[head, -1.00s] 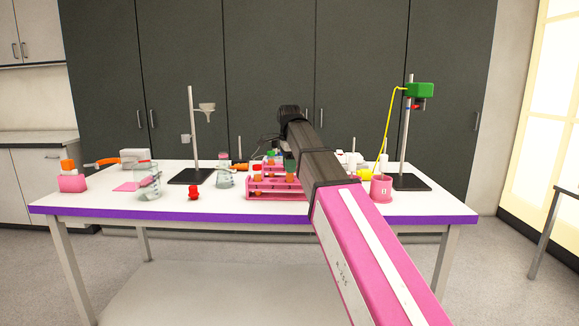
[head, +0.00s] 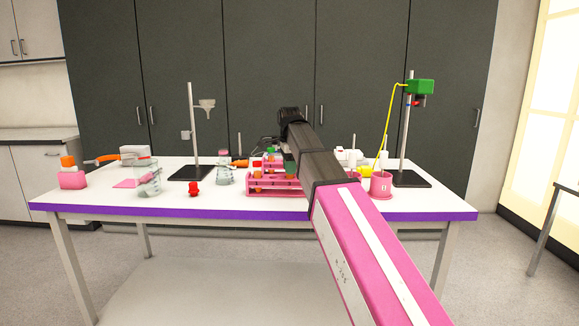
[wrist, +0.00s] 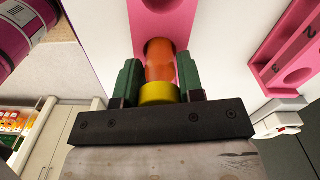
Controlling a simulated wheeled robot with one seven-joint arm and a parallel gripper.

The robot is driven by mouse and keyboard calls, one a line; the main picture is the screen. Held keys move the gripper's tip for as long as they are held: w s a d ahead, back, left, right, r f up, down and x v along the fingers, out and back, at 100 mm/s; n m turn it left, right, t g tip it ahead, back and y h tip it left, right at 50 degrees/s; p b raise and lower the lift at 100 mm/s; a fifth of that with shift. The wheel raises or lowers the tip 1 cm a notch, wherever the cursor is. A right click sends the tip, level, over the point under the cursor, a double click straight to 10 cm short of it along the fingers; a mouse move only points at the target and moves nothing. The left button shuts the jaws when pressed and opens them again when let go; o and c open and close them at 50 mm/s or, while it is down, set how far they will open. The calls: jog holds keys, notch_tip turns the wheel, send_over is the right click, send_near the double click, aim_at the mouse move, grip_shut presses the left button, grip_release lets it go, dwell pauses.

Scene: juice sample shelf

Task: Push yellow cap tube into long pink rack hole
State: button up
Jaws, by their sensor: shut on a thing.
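In the wrist view, the green fingers of my gripper (wrist: 159,78) are shut on the tube with the yellow cap (wrist: 159,93). The tube's orange body (wrist: 160,55) points away from the gripper toward a pink rack strip (wrist: 188,48). Whether its tip is inside a hole or only in front of the strip, I cannot tell. In the head view, the pink rack (head: 270,191) stands near the middle of the table, partly behind my arm. The fingers and held tube are mostly hidden there.
Another pink rack part (wrist: 297,77) with a hole lies at the right of the wrist view. In the head view, a red cap (head: 194,189), a beaker (head: 150,180) and a stand (head: 192,130) are left of the rack. A pink cup (head: 381,185) is at its right.

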jog(key=shift+f, duration=0.55)
jog(key=o, duration=1)
